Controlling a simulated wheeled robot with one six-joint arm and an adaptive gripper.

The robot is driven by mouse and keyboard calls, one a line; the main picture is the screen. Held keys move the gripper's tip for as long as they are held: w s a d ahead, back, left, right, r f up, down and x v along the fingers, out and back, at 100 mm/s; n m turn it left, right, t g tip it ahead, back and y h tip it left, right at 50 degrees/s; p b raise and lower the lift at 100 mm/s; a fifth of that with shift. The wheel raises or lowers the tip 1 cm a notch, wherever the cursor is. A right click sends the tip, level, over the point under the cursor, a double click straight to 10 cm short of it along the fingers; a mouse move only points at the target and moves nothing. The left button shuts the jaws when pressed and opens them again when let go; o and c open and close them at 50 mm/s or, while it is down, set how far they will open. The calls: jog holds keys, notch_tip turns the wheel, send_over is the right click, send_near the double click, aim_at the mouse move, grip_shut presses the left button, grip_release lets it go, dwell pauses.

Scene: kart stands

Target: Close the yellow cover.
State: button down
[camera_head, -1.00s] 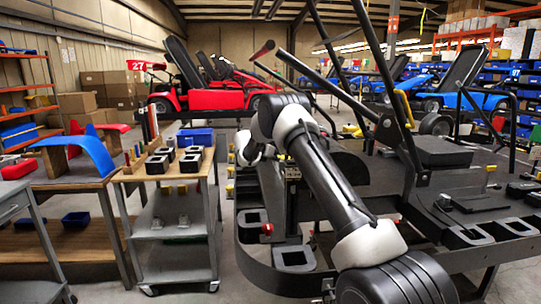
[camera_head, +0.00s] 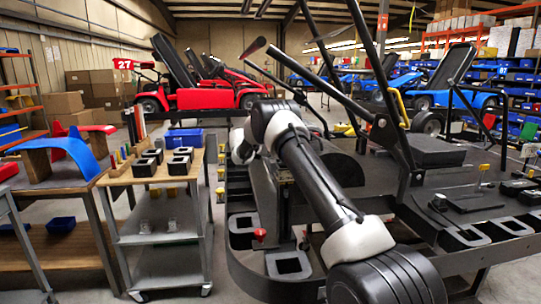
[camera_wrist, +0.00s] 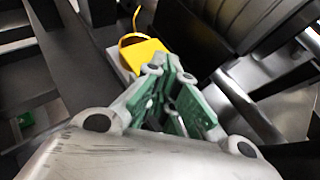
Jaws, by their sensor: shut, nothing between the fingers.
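A yellow cover-like piece (camera_wrist: 145,56) shows in the wrist view, just beyond my fingertips, with a yellow loop and a thin yellow cable rising from it. I cannot tell how far it is open or closed. My gripper (camera_wrist: 166,66), with green pads on grey fingers, is shut and empty. Its tips overlap the lower right edge of the yellow piece in the picture; I cannot tell whether they touch it. In the head view, my arm reaches forward over the kart stand's left side, and my gripper and the yellow piece cannot be made out there.
The black kart frame (camera_head: 420,212) fills the right side, with bars rising above it. A grey trolley (camera_head: 170,256) with black blocks stands on the left. Beside it is a wooden table (camera_head: 75,184) with a blue fender (camera_head: 72,148). A narrow floor gap lies between trolley and kart.

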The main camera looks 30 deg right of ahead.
jog(key=shift+w+d, duration=0.25)
jog(key=shift+w, duration=0.65)
jog(key=shift+w+d, duration=0.25)
jog(key=shift+w, duration=0.65)
jog(key=shift+r, duration=0.1)
